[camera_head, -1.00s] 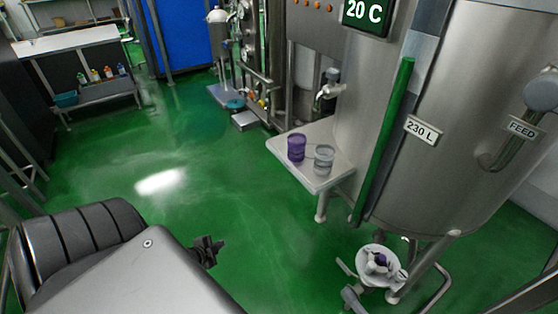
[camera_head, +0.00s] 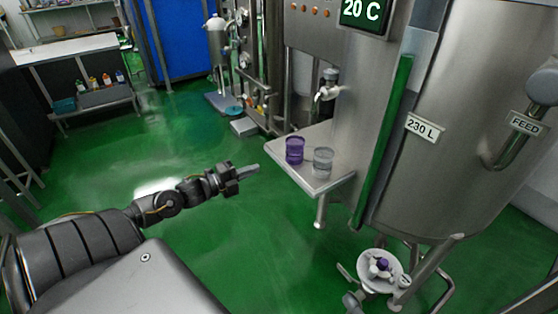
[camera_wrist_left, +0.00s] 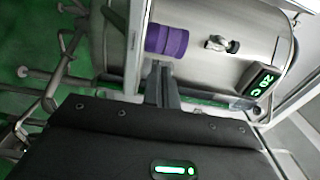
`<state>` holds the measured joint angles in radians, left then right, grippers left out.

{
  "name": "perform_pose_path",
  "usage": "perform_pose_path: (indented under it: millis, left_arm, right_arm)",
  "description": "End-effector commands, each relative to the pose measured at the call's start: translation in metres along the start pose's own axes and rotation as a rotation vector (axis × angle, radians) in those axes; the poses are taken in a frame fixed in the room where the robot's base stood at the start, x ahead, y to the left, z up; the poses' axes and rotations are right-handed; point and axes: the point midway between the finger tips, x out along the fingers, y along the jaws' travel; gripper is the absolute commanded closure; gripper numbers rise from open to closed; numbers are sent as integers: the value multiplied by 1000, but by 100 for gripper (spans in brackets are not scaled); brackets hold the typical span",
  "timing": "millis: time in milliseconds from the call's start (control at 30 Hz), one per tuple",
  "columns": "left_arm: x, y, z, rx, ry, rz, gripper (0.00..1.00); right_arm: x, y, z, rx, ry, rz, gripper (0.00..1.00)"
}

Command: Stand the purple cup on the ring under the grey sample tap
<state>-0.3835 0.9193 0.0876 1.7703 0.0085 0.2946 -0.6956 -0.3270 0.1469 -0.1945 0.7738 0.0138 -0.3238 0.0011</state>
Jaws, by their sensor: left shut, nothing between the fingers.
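The purple cup (camera_head: 294,151) stands upright on a small steel shelf (camera_head: 318,184) on the front of the tank unit. A grey tap (camera_head: 327,93) is mounted above and behind it. I cannot make out a ring under the tap. My left gripper (camera_head: 250,171) is shut and empty, reaching in from the left, apart from the cup. In the left wrist view the gripper's fingers (camera_wrist_left: 160,85) point toward the purple cup (camera_wrist_left: 166,40), with the tap (camera_wrist_left: 222,44) to its right. My right gripper is not in view.
A green vertical bar (camera_head: 384,140) and the large tank (camera_head: 450,130) bound the shelf's right side. A valve with a purple knob (camera_head: 383,264) is low at right. The green floor at left is open.

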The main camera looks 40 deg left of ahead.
Motion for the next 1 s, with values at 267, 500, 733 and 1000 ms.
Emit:
perform_pose_path:
  millis: [267,500,733,1000]
  left_arm:
    - [54,-2,1,-1,-2,-4,100]
    - [88,-1,0,-2,-2,-1,100]
    - [102,0,0,-2,-1,1,100]
    - [104,1,0,-2,-1,2,100]
  right_arm:
    - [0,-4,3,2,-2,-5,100]
    - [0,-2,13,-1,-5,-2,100]
    - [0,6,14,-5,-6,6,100]
    - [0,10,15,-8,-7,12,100]
